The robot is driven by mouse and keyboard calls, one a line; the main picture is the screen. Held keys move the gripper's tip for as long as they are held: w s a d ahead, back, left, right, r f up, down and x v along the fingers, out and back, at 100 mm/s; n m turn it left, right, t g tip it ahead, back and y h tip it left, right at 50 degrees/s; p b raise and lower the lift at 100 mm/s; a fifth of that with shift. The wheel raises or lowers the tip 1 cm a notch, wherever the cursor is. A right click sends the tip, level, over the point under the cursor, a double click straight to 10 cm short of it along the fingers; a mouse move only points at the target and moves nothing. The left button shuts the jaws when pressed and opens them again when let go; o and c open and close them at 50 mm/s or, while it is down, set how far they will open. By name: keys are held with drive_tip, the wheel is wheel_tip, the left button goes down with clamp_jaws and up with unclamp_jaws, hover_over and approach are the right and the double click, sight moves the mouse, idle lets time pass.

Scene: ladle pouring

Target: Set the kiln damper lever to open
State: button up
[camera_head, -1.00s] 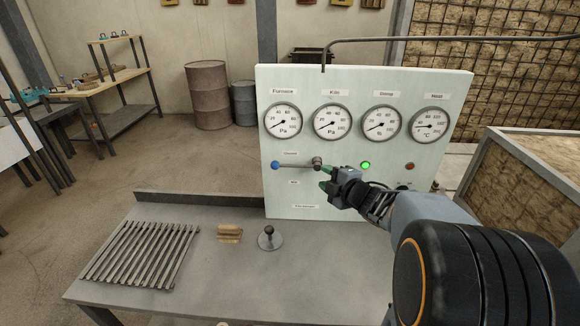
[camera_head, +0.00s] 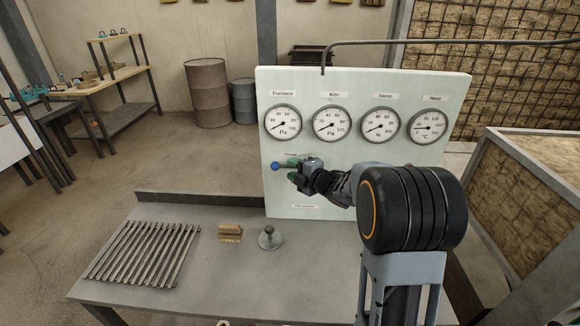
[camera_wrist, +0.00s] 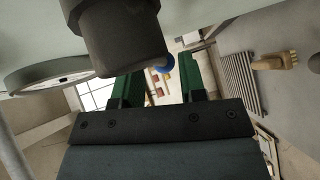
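The damper lever has a blue knob (camera_head: 275,166) at its left end, on the lower left of the pale panel (camera_head: 350,90). The knob sits at the same spot as before. The lever's bar and pivot are mostly hidden behind my gripper in the head view. My gripper (camera_head: 289,170) is just right of the knob, in front of the panel. In the wrist view its two green fingers (camera_wrist: 160,85) stand apart, with the blue knob (camera_wrist: 165,65) visible beyond the gap. A dark cylinder (camera_wrist: 118,35), perhaps the lever's pivot, is close to the camera.
Gauges (camera_head: 332,124) line the panel's upper part. The table (camera_head: 200,285) bears a metal grate (camera_head: 143,254), a brush (camera_head: 230,233) and a round-based knobbed object (camera_head: 269,238). A pipe (camera_head: 450,41) runs above the panel. The table's front middle is clear.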

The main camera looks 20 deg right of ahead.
drive_tip(key=shift+x, duration=0.95)
clamp_jaws()
